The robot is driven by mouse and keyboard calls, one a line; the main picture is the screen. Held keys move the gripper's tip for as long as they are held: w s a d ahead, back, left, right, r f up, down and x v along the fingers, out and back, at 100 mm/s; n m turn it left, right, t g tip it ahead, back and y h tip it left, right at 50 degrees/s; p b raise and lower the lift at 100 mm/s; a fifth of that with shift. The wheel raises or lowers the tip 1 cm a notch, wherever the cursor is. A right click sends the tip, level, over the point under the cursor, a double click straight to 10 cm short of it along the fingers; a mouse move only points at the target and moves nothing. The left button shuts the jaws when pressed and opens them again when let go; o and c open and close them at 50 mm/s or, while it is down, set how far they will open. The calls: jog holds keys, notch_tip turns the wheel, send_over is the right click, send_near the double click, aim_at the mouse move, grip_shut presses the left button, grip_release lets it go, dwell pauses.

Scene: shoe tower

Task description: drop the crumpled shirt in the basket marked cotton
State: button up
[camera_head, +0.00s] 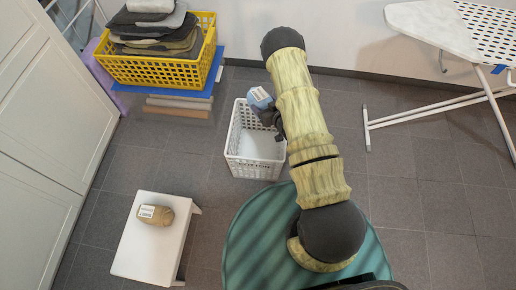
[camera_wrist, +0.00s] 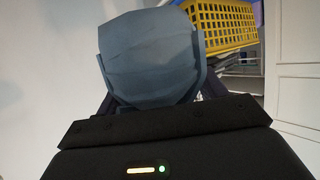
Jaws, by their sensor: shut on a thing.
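The crumpled shirt (camera_head: 259,96) looks like a blue-grey bundle with a pale label. My gripper (camera_head: 266,107) is shut on it and holds it over the back part of the white basket (camera_head: 252,172). In the wrist view the shirt (camera_wrist: 150,55) fills the space between the fingers.
A white stool (camera_head: 146,255) at lower left bears a brown labelled bundle (camera_head: 157,215). A yellow basket (camera_head: 150,71) of folded clothes stands on a blue-topped stack at back left. An ironing board (camera_head: 432,25) is at right. Floor between is clear.

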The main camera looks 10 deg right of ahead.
jog(key=w+d+f+n+y+b, duration=0.1)
jog(key=w+f+b, duration=0.3)
jog(key=f+b, duration=0.7)
jog(key=shift+d+f+n+g+y+b, duration=0.25)
jog(key=shift+n+y+b, duration=0.2)
jog(key=shift+b, duration=0.55)
jog(key=shift+r, duration=0.1)
jog(key=shift+s, duration=0.1)
notch_tip(320, 180, down, 6)
jog(key=b, duration=0.5)
jog(key=o, duration=1.1)
